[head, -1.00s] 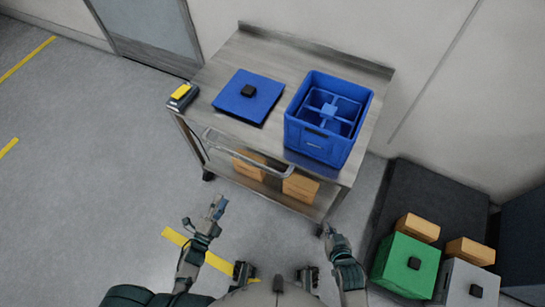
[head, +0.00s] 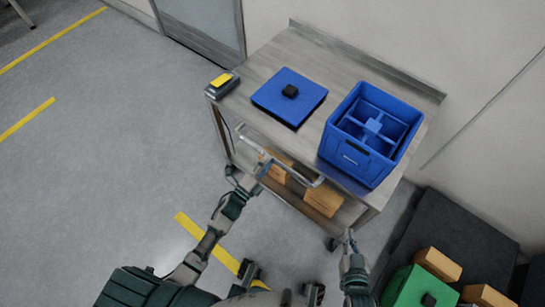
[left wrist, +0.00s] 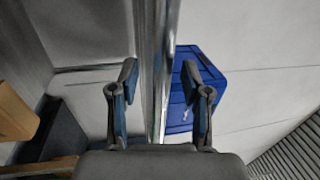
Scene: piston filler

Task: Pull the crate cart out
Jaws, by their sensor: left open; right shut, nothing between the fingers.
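The crate cart (head: 318,58) is a grey metal trolley against the wall, with a bar handle (head: 293,169) along its near side. A blue divided crate (head: 344,155) stands on its top at the right. My left gripper (head: 258,168) is open at the handle, near its middle. In the left wrist view the handle bar (left wrist: 155,45) runs between the two open fingers of this gripper (left wrist: 159,76); I see no grip on it. My right gripper (head: 349,238) is shut and empty, low near the cart's front right corner.
A blue flat panel with a black knob (head: 289,96) and a yellow-black device (head: 222,84) lie on the cart top. Cardboard boxes (head: 323,199) sit on the lower shelf. A green crate (head: 408,288) stands at the lower right. The floor at left is clear.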

